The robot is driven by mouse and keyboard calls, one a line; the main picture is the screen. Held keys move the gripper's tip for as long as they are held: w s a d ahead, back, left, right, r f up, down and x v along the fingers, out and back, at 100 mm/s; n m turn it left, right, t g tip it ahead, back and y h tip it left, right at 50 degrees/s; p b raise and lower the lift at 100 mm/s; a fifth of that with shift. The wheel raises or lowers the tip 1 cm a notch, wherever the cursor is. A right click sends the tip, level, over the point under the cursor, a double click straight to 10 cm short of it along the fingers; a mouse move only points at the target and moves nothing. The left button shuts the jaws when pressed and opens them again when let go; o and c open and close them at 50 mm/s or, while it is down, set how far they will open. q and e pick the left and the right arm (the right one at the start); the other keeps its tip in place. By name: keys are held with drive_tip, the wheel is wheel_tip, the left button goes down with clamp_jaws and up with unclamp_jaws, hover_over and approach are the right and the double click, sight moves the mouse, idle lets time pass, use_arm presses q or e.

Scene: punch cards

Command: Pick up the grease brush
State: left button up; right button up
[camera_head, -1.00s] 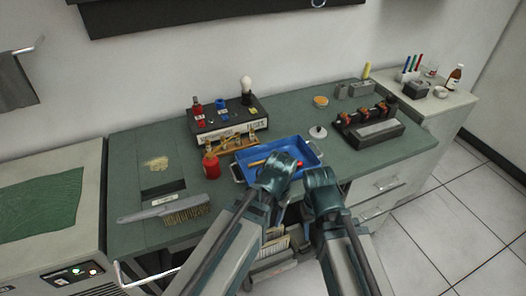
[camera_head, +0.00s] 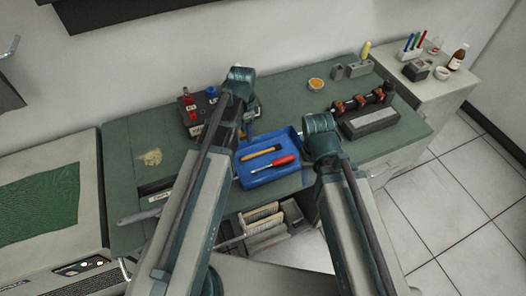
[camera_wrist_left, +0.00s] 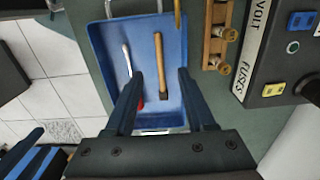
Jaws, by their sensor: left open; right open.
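The wooden-handled brush (camera_head: 262,152) lies in the blue tray (camera_head: 262,179) at the middle front of the bench, beside a red-handled screwdriver (camera_head: 285,160). In the left wrist view the brush (camera_wrist_left: 160,58) has a tan handle and a dark end pointing at my gripper. My left gripper (camera_wrist_left: 162,75) is open and empty; its fingers appear on either side of the brush, above the tray. In the head view my left gripper (camera_head: 247,112) is behind the tray, its fingers partly hidden. My right gripper (camera_head: 318,124) is at the tray's right; its fingers are hardly visible there.
A black box with fuses and coloured posts (camera_head: 190,110) stands behind my left arm. A dark rack with orange parts (camera_head: 368,115) stands right of the tray. A grey-handled bench brush (camera_head: 142,215) is mostly hidden by my left arm. Bare bench lies around the orange dish (camera_head: 316,84).

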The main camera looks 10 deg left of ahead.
use_arm(q)
drive_tip(key=b, duration=0.7)
hover_over(250, 156)
drive_tip(key=f, duration=0.8)
drive_tip(key=shift+a, duration=0.3)
drive_tip(key=f+b, duration=0.1)
drive_tip(key=b, duration=0.1)
drive_tip(key=f+b, duration=0.1)
drive_tip(key=f, duration=0.1)
drive_tip(key=f+b, duration=0.2)
drive_tip(key=shift+w+d+f+b, duration=0.1)
drive_tip(key=shift+d+b, duration=0.15)
drive_tip(key=shift+b, duration=0.05)
drive_tip(key=shift+c, duration=0.2)
clamp_jaws()
